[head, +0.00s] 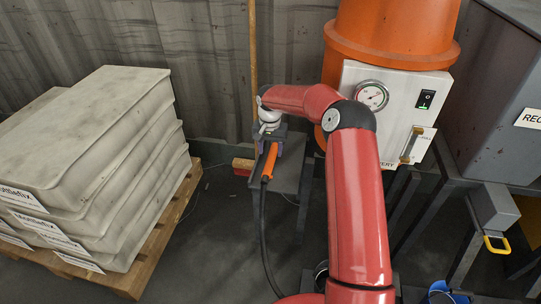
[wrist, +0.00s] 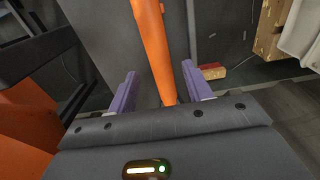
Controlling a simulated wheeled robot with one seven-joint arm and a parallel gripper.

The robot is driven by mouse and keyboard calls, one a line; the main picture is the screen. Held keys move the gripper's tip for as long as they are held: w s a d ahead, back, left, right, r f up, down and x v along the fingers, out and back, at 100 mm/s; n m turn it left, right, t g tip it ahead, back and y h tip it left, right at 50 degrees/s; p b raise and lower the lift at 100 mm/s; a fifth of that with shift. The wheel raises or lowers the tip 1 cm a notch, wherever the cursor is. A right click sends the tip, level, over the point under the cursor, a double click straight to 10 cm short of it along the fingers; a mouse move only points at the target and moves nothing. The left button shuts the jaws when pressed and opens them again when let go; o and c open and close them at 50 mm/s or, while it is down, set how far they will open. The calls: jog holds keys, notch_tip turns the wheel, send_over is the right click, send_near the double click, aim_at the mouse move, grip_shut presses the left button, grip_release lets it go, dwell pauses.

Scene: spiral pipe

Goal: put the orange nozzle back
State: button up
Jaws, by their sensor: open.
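The orange nozzle (head: 270,160) is a slim tube at the small grey stand (head: 287,184), with a black hose (head: 263,225) hanging from its lower end to the floor. My gripper (head: 269,145) is over the stand at the nozzle, its fingers partly hidden in the head view. In the wrist view, the nozzle (wrist: 152,40) runs between the two purple fingers of my open gripper (wrist: 158,75), with a gap on each side. The nozzle's near end is hidden behind the gripper body. I cannot tell what holds the nozzle up.
An orange hopper (head: 391,38) with a white gauge box (head: 388,112) stands right of the stand. A grey bin (head: 500,85) is at far right. Stacked sacks (head: 88,140) on a wooden pallet (head: 165,238) fill the left. A red broom head (head: 243,166) lies behind the stand. Floor between is clear.

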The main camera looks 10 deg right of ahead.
aim_at(270, 158)
jog(key=s+a+r+n+t+h, duration=0.1)
jog(key=s+r, duration=0.2)
jog(key=r, duration=0.6)
jog(key=s+a+r+n, duration=0.1)
jog(key=s+r, duration=0.3)
jog(key=r, duration=0.4)
jog(key=s+r+n+t, duration=0.1)
jog(key=s+r+n, duration=0.1)
jog(key=s+r, duration=0.8)
jog(key=s+d+f+t, duration=0.1)
jog(key=s+f, duration=0.1)
jog(key=s, duration=1)
jog(key=s+d+f+t+y, duration=0.1)
jog(key=s+d+t, duration=0.1)
jog(key=s, duration=1.1)
jog(key=shift+s+f+n, duration=0.15)
jog(key=shift+f+n, duration=0.15)
jog(key=shift+f, duration=0.1)
